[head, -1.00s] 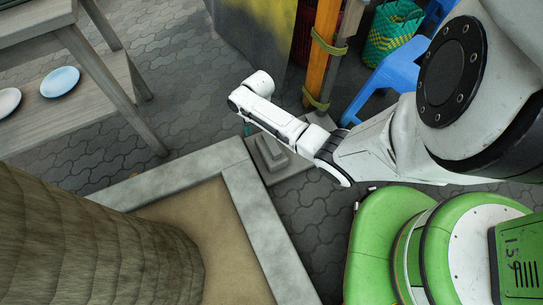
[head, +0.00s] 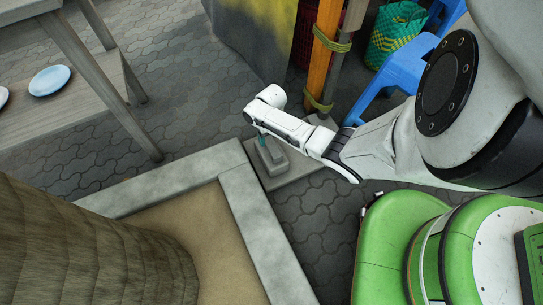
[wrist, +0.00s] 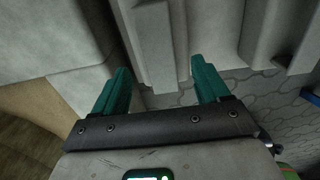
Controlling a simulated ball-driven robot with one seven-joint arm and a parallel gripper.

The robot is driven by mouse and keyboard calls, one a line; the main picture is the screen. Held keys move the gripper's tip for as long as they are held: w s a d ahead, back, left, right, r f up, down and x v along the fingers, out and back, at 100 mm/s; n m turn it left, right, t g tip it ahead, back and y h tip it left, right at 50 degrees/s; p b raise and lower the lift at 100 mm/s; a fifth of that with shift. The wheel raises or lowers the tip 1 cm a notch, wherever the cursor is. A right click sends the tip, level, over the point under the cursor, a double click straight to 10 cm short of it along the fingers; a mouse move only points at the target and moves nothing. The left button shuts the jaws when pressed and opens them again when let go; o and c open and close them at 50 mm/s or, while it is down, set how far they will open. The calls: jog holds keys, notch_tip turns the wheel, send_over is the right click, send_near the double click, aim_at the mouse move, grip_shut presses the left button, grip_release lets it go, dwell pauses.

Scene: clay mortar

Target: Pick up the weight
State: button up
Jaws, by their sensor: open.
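A small grey block (head: 271,158), which looks like the weight, stands on a low grey slab beside the stone border. My gripper (head: 262,140) is just above it in the head view, mostly hidden by my white arm. In the wrist view, my gripper (wrist: 160,68) is open with its two teal fingers apart. A pale grey upright shape (wrist: 153,45), seemingly the weight, shows in the gap between the fingers, nearer the left one. I cannot tell whether either finger touches it.
A stone border (head: 243,205) surrounds a sandy bed with a thick trunk (head: 90,245). A wooden post (head: 325,45) and a blue stool (head: 390,75) stand close behind my arm. A wooden bench (head: 95,95) with pale plates is at left. Paving between bench and border is clear.

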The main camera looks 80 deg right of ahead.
aim_at(271, 144)
notch_tip(271, 144, down, 4)
jog(key=b, duration=0.3)
jog(key=shift+f, duration=0.25)
jog(key=shift+r, duration=0.1)
jog(key=shift+c, duration=0.3)
grip_shut()
jog(key=shift+w+d+r, duration=0.1)
jog(key=shift+r, duration=0.05)
dwell(0.4)
